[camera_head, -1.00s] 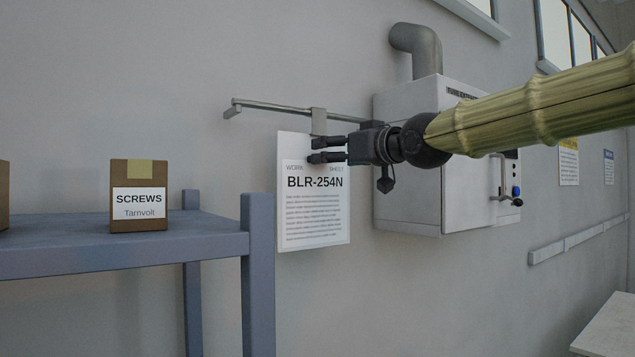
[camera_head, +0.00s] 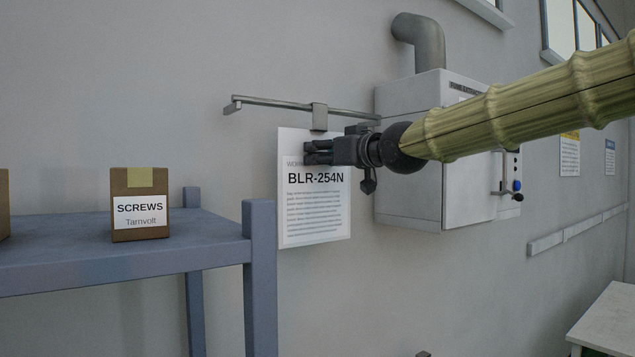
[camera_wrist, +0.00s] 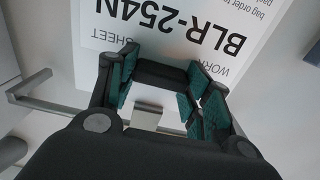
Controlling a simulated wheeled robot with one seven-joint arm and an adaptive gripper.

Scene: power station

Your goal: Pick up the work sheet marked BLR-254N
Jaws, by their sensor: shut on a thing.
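The work sheet marked BLR-254N (camera_head: 315,218) is a white page hanging nearly upright from a metal clip (camera_head: 319,117) on a wall rail. My gripper (camera_head: 310,152) comes from the right and is shut on the sheet's upper part, just below the clip. Its fingers cover part of the "WORK SHEET" heading. In the wrist view the sheet (camera_wrist: 200,28) fills the top, with its lettering reversed in direction, and my fingers (camera_wrist: 165,75) reach to its heading edge. The exact contact between the pads and paper is hard to see.
The metal rail (camera_head: 270,103) juts from the wall above the sheet. A grey cabinet (camera_head: 408,150) with a pipe is just right of it. A blue shelf (camera_head: 100,240) with a SCREWS box (camera_head: 140,205) stands at left. Bare wall lies below the sheet.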

